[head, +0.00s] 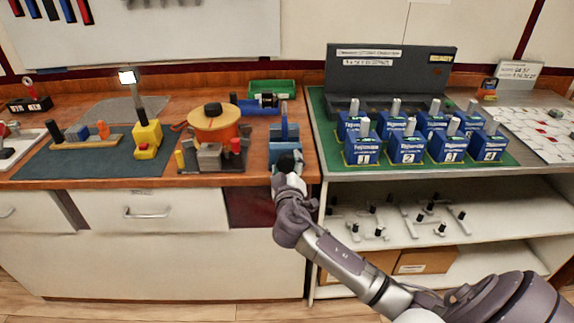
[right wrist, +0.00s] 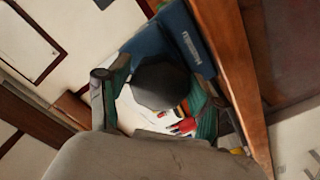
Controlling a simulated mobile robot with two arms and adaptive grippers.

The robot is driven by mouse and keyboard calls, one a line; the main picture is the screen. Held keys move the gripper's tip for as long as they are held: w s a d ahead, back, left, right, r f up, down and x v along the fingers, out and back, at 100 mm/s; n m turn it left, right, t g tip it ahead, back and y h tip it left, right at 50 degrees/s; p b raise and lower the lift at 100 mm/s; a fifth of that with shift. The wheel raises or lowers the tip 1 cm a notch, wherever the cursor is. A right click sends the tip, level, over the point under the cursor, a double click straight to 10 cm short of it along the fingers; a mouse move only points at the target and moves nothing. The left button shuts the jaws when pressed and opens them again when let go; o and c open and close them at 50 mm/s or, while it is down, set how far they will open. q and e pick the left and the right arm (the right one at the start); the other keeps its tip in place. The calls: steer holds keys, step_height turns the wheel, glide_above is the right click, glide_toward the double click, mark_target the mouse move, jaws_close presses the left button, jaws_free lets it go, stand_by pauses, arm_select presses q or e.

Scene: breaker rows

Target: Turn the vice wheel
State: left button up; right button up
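The blue vice (head: 284,127) stands at the right end of the wooden bench, its front at the bench edge. Its blue body also shows in the right wrist view (right wrist: 165,42). My right gripper (head: 289,163) is at the front of the vice, over its dark wheel. In the right wrist view the dark, faceted round wheel (right wrist: 160,86) sits between the two fingers of my right gripper (right wrist: 155,100). The fingers are spread, with gaps showing beside the wheel. The arm hides much of the wheel in the head view. My left gripper is out of view.
A yellow block (head: 147,138), an orange drum (head: 214,122) and a green tray (head: 271,90) are on the bench left of and behind the vice. To the right, several blue numbered boxes (head: 407,147) stand on a green mat. White drawers (head: 140,213) lie below.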

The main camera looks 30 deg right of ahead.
steer(key=shift+o, duration=0.6)
steer(key=shift+s+a, duration=0.1)
steer(key=shift+s, duration=0.05)
steer(key=v, duration=1.1)
steer(key=shift+s, duration=0.35)
steer(key=shift+a, duration=0.1)
